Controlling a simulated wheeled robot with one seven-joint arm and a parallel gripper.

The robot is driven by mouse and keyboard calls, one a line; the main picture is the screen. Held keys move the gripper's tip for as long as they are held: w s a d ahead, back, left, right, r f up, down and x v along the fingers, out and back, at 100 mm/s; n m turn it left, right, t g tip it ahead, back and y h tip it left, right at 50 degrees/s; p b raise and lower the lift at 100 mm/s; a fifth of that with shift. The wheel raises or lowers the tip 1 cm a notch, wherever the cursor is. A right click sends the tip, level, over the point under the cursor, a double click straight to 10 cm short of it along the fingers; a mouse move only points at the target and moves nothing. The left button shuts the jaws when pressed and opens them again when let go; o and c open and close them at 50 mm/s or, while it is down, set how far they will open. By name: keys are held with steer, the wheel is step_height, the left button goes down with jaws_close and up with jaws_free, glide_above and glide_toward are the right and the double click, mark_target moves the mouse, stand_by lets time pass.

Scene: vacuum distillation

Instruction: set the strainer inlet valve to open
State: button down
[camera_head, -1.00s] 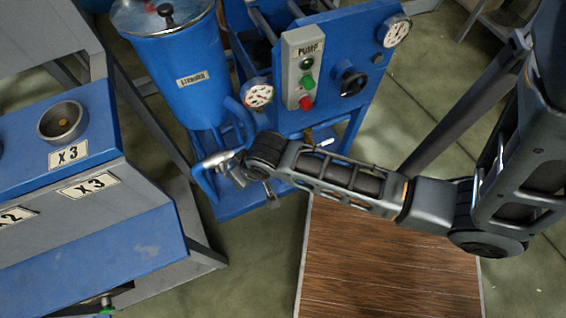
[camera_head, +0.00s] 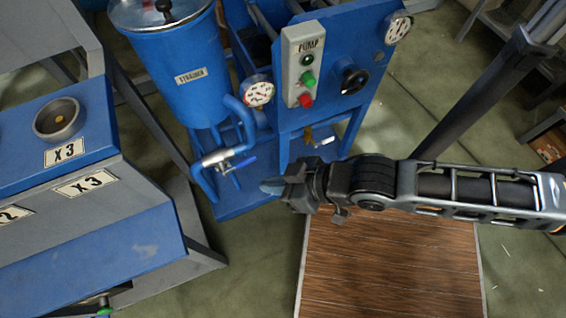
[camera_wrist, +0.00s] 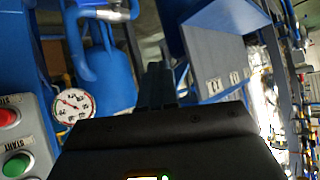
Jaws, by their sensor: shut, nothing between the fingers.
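The blue strainer tank (camera_head: 178,70) stands at the upper left of the head view. Below it, a silver valve body (camera_head: 217,157) sits in the blue pipe, with a small blue lever (camera_head: 242,165) that looks roughly in line with the pipe. I take this for the strainer inlet valve; no label on it is readable. My gripper (camera_head: 270,187) is shut and empty, to the lower right of the lever and apart from it. In the wrist view, my gripper's dark fingers (camera_wrist: 158,84) point away, and a silver pipe fitting (camera_wrist: 105,13) shows at the top.
The pump panel (camera_head: 304,68) with buttons, a gauge (camera_head: 258,91) and a black knob (camera_head: 350,78) are above my gripper. A second valve with a pale handle (camera_head: 324,141) is below the panel. A blue-grey bench (camera_head: 85,215) stands left; a wooden board (camera_head: 390,270) lies below my arm.

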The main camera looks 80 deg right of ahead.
step_height(320, 180, up, 4)
steer(key=s+a+n+t, duration=0.1)
steer(key=s, duration=0.1)
steer(key=m+g+p, duration=0.2)
steer(key=m+g, duration=1.2)
steer(key=m, duration=1.3)
glide_toward(246, 162)
steer(key=b+x, duration=0.1)
steer(key=x, duration=0.6)
steer(key=shift+a, duration=0.1)
